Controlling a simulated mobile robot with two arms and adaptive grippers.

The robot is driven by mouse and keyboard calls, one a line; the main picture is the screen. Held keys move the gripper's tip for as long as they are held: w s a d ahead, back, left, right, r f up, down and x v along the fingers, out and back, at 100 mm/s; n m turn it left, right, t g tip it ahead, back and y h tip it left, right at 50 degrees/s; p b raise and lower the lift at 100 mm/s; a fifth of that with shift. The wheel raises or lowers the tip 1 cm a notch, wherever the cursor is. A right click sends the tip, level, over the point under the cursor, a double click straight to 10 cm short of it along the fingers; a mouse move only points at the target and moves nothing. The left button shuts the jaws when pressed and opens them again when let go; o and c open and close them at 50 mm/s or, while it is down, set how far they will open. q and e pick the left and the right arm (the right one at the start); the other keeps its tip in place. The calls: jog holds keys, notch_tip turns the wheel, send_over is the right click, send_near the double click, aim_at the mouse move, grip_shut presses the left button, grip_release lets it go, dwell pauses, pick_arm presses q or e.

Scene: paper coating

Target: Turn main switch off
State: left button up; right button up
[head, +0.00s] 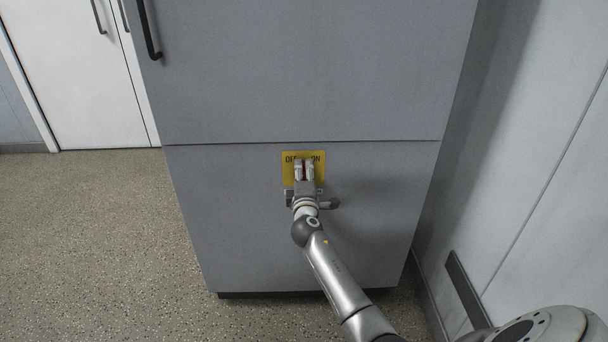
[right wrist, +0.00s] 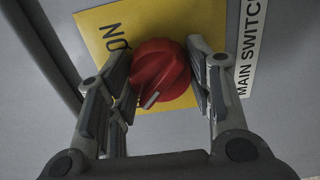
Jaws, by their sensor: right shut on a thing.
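The main switch is a red rotary knob (right wrist: 158,70) on a yellow plate (right wrist: 205,20) in the right wrist view. "ON" is printed at the plate's left there, and a "MAIN SWITCH" label (right wrist: 250,50) is at the right. The knob has a pale pointer line on its lower edge. In the head view the yellow plate (head: 287,180) reads "OFF" at left and "ON" at right. My right gripper (head: 304,170) covers most of the knob. It is shut on the knob, with one finger on each side. My left gripper is not in view.
The plate is on the front of a grey cabinet (head: 240,220), below a horizontal seam. A black handle (head: 148,30) is on its upper left. A grey wall (head: 550,180) stands close on the right. Speckled floor (head: 90,240) is open at left, with white doors (head: 75,70) behind.

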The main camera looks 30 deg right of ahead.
dwell(0.3)
jog(key=o, duration=1.1)
jog(key=shift+c, duration=0.2)
jog(key=shift+s, duration=0.1)
jog(key=v, duration=1.2)
